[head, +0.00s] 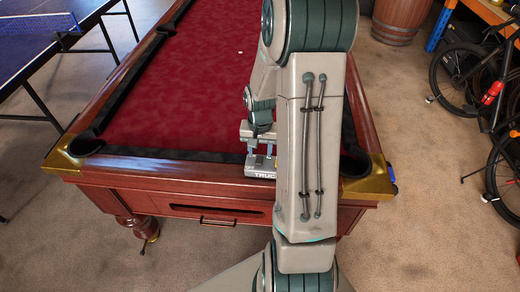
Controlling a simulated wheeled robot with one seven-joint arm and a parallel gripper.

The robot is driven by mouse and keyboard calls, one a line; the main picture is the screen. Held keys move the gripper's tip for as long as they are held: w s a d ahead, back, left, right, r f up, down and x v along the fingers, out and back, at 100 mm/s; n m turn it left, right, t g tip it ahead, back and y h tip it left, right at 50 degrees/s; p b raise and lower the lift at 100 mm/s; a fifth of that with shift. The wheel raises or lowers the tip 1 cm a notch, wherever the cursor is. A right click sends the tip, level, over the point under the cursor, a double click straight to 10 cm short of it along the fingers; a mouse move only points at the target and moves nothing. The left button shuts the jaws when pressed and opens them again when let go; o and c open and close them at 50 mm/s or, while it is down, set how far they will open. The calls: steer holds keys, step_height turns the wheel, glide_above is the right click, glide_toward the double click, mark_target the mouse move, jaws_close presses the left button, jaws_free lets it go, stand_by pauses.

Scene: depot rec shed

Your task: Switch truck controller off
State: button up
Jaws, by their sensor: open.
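The truck controller (257,175) is a small grey box with "TRUC" showing on its front; the rest of the label is hidden behind my arm. It sits at the near rail of the red pool table (170,85). My gripper (261,158) is open, pointing down just over the controller's top. Whether a fingertip touches it, I cannot tell. Small switch details on the controller are too small to make out, and my arm covers its right part.
The pool table has brass corners (65,162) and a wooden front. A blue ping-pong table (45,40) stands at the left. Bicycles (470,75) and a barrel (398,20) are at the right. The carpet (410,230) at the right front is clear.

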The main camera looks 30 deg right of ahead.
steer(key=shift+f, duration=0.2)
jaws_close()
steer(key=shift+f+b, duration=0.1)
steer(key=shift+b, duration=0.3)
steer(key=shift+a+f+t+h+b, duration=0.15)
steer(key=shift+t+h+b, duration=0.2)
steer(key=shift+b, duration=0.7)
steer(key=t+b, duration=0.1)
steer(key=b, duration=0.2)
steer(key=t+h+b, duration=0.1)
steer(key=b, duration=0.2)
steer(key=shift+s+a+r, duration=0.15)
steer(key=shift+s+r, duration=0.05)
steer(key=shift+s, duration=0.1)
steer(key=shift+s+r+t+h+b, duration=0.1)
steer(key=shift+r+t+h+b, duration=0.2)
steer(key=shift+b, duration=0.8)
